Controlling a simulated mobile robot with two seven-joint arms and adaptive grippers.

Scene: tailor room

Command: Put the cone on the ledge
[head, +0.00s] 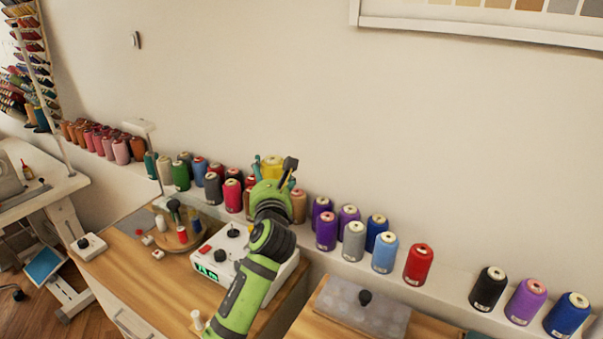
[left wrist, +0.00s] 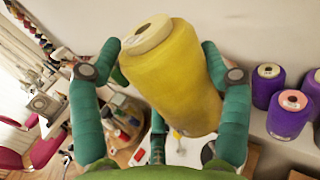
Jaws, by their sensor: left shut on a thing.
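The cone is a yellow thread cone (left wrist: 170,80), filling the middle of the left wrist view, slightly tilted there. My left gripper (left wrist: 160,75) has its green fingers on both sides of the cone and is shut on it. In the head view, the yellow cone (head: 271,166) shows only in part behind my left gripper (head: 272,172). The ledge (head: 450,284) is the long white shelf along the wall, lined with thread cones. In the head view the held cone overlaps the ledge's row; I cannot tell its height above the ledge. My right gripper is not in view.
Purple cones (head: 326,230), a light blue cone (head: 384,252) and a red cone (head: 418,264) stand right of my arm. Bare ledge shows between the red and black cones (head: 488,288). A white control box (head: 228,250) and a wooden spool stand (head: 178,238) sit below.

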